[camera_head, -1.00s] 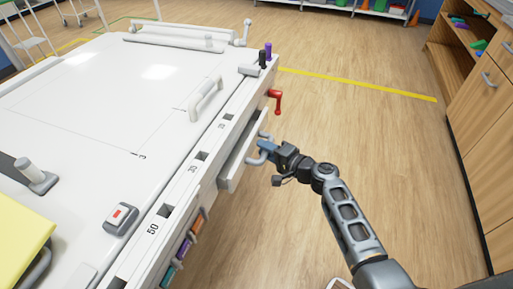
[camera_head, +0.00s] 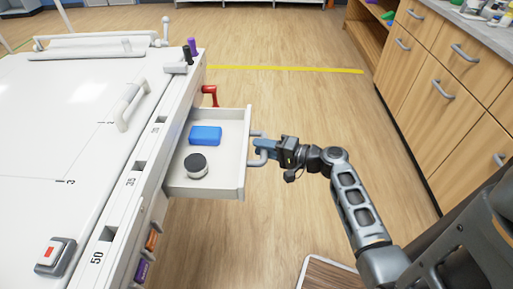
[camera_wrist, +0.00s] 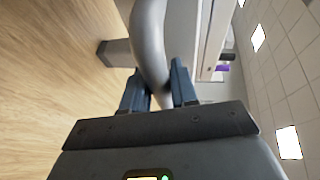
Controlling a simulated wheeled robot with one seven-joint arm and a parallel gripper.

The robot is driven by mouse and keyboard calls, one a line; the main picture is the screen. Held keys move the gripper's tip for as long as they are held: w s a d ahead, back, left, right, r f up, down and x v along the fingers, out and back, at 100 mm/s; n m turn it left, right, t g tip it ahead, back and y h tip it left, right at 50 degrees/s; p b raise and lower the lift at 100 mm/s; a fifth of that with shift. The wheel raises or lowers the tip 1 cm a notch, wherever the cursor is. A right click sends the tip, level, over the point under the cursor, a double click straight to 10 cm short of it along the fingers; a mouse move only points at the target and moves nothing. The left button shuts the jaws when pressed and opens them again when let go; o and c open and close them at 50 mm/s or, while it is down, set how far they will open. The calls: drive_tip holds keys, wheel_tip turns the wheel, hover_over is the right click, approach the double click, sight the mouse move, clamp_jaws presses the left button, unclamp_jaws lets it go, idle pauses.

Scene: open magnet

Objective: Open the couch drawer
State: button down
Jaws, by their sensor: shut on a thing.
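The couch drawer (camera_head: 233,180) is a white tray pulled well out from the side of the white couch (camera_head: 95,140). My gripper (camera_head: 262,149) is shut on this handle from the right. In the wrist view the handle (camera_wrist: 150,45) runs as a thick grey curve between my two blue fingers (camera_wrist: 158,85). The drawer's inside is hidden in the wrist view.
A red lever (camera_head: 210,92) sticks out of the couch side beyond the drawer. Coloured items (camera_head: 147,255) sit in holders on the near side. Wooden cabinets (camera_head: 430,80) stand at the right. The wooden floor (camera_head: 300,110) between is clear.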

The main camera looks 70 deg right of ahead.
drive_tip(key=c, duration=1)
unclamp_jaws()
drive_tip(key=shift+o, duration=0.2)
drive_tip(key=s+r, duration=0.1)
drive_tip(key=s, duration=0.6)
drive_tip(key=shift+s+a+r+b, duration=0.2)
drive_tip(key=shift+s+b, duration=0.15)
drive_tip(key=shift+s, duration=0.05)
